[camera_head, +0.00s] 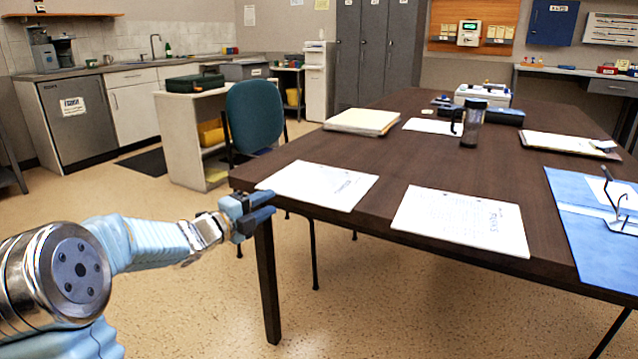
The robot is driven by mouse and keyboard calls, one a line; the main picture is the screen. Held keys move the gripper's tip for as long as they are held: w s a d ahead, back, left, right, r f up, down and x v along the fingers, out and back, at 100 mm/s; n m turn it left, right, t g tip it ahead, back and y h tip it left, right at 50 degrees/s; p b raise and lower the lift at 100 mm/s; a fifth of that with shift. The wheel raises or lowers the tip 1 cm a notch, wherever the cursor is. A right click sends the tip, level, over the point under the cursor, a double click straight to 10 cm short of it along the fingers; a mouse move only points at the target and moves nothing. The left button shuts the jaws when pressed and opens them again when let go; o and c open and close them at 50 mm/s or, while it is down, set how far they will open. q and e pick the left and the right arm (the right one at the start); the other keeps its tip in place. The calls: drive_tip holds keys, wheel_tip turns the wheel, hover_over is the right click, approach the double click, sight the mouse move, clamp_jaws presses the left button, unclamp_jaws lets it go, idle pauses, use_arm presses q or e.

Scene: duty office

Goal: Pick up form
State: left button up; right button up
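Two white paper forms lie flat along the near edge of the dark table. The left form (318,185) is near the table's left corner, and the right form (461,219) is to its right. Both carry print and a dark stamp-like mark. My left gripper (262,207) is at the table's front edge by the left corner, just left of and below the left form in the picture. No paper shows in it. Its fingers are small and seen edge-on, so their opening is unclear. My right gripper is not in view.
The table (385,170) also holds a paper stack (362,121), a dark mug (473,123), a clipboard (568,144) and a blue mat (590,225) with a metal stand. A teal chair (255,115) stands behind the left corner. The floor in front is clear.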

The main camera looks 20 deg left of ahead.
sight(285, 195)
use_arm(q)
drive_tip(key=x, duration=0.5)
drive_tip(key=shift+w+d+p, duration=0.1)
drive_tip(key=shift+d+p, duration=0.1)
drive_tip(key=shift+p, duration=0.15)
clamp_jaws()
